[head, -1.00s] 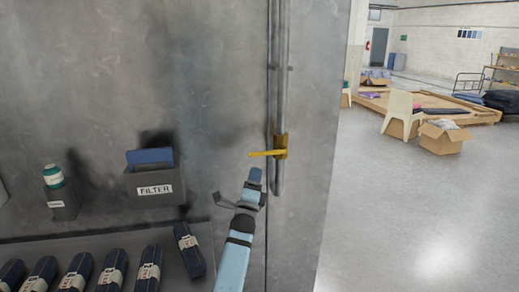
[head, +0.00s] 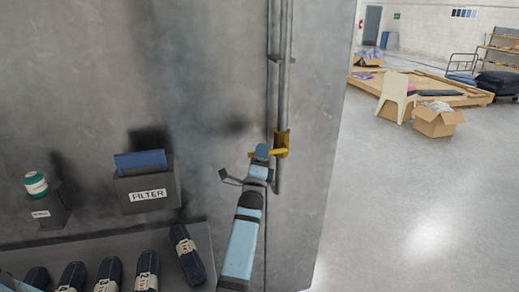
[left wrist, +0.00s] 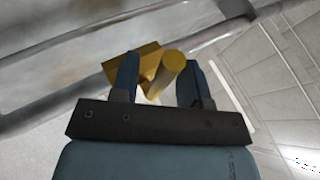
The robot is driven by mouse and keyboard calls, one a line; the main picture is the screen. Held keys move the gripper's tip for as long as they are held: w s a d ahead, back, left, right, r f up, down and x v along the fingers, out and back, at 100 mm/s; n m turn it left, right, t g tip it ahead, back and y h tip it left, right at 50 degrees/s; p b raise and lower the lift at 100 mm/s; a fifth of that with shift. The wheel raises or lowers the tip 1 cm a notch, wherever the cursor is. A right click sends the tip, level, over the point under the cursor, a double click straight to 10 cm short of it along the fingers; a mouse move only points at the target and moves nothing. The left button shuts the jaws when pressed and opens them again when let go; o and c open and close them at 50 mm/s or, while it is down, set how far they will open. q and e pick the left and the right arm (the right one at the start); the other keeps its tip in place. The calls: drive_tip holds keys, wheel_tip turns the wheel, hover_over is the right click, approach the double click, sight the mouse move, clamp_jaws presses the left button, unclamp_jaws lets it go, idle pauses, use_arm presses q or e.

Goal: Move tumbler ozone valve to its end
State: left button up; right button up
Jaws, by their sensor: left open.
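The yellow valve (head: 281,144) sits on a vertical grey pipe on the metal panel, with its lever pointing left in the head view. My left gripper (head: 261,152) is at the lever and partly covers it. In the left wrist view, the gripper (left wrist: 158,82) is open, with the yellow lever (left wrist: 168,72) between its two fingers. The lever's round end faces the camera, and a gap shows between it and the right finger. Contact with the left finger cannot be told. My right gripper is not in view.
A box marked FILTER (head: 147,190) and a smaller holder with a teal-topped spool (head: 37,185) are on the panel at left. A shelf (head: 205,245) with several dark rolls lies below. Open floor (head: 410,210) is at right, with cardboard boxes (head: 438,121) and a chair farther back.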

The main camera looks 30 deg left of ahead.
use_arm(q)
drive_tip(key=shift+w+r, duration=0.15)
drive_tip(key=shift+c, duration=0.4)
clamp_jaws()
